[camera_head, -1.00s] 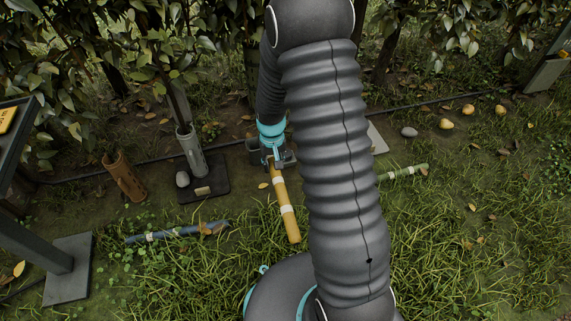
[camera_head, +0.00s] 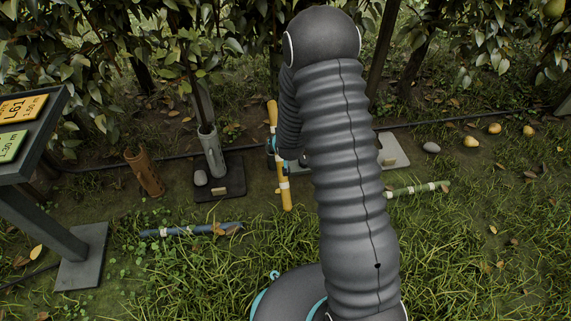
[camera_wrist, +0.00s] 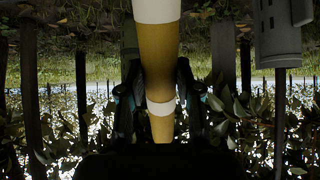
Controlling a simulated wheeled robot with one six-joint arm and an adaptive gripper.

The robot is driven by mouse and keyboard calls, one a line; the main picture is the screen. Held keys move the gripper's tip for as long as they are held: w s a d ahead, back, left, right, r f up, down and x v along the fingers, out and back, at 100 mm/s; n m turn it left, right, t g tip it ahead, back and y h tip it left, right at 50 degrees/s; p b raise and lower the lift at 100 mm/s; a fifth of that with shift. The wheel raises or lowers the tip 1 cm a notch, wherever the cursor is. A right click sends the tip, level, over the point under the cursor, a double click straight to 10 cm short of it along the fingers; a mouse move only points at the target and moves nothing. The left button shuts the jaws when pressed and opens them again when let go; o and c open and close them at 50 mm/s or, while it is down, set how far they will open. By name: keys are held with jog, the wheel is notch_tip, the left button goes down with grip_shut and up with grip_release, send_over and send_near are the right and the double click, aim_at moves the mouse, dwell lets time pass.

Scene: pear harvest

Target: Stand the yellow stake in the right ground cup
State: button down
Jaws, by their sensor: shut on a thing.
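The yellow stake (camera_head: 285,197), with white bands, stands nearly upright in the head view, its top leaning slightly left. My gripper (camera_head: 272,148) is shut on its middle part, mostly hidden behind my arm. In the wrist view the stake (camera_wrist: 158,50) runs between the two fingers of my gripper (camera_wrist: 158,92). I cannot tell whether its lower end touches the ground. A pale grey base plate (camera_head: 394,150) shows at the right of my arm; any cup on it is hidden. A grey tube-shaped cup (camera_head: 213,158) stands on a dark base plate (camera_head: 228,185) left of the stake.
A blue stake (camera_head: 185,231) and a green stake (camera_head: 415,189) lie on the grass. A brown tube (camera_head: 145,174) leans at the left. A sign stand (camera_head: 40,120) is at the far left. Stones and fallen pears (camera_head: 494,128) lie at the back right. Trees line the back.

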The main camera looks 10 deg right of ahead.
aim_at(274, 107)
jog(key=w+r+t, duration=0.1)
jog(key=w+r, duration=0.3)
jog(key=w+r+t, duration=0.2)
jog(key=w+r, duration=0.1)
jog(key=w, duration=0.1)
jog(key=shift+w+d+r, duration=0.15)
jog(key=shift+w+r, duration=0.15)
jog(key=shift+r, duration=0.1)
notch_tip(274, 107, up, 10)
jog(key=w+t, duration=0.2)
jog(key=t, duration=0.2)
jog(key=shift+w+d+t+h, duration=0.3)
jog(key=shift+w+t, duration=0.05)
jog(key=shift+t, duration=0.05)
jog(key=shift+f, duration=0.1)
notch_tip(274, 107, down, 6)
jog(key=shift+r+b, duration=0.15)
jog(key=shift+b, duration=0.7)
